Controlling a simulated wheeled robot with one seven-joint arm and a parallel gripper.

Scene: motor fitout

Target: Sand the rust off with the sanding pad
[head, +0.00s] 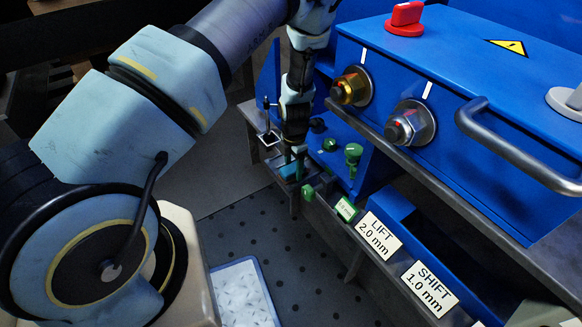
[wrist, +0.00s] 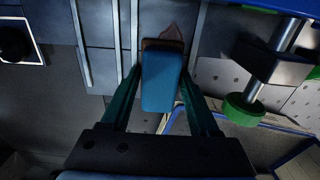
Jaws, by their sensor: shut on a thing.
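The sanding pad is a blue block (wrist: 162,82) with a brown far edge, seen between the two fingers of my gripper (wrist: 162,75) in the wrist view. My gripper is shut on it. A small reddish-brown rust patch (wrist: 172,32) shows on the grey metal just beyond the pad's far end. I cannot tell whether the pad touches that metal. In the head view my gripper (head: 291,158) points down beside the blue machine, with the teal-blue pad (head: 287,171) low at its tips. The rust is not discernible in the head view.
The blue machine (head: 470,75) with a red knob (head: 405,18) and a metal handle (head: 520,150) stands on the right. Green knobs (head: 353,154) stick up near my gripper. A white blue-rimmed tray (head: 241,293) lies below.

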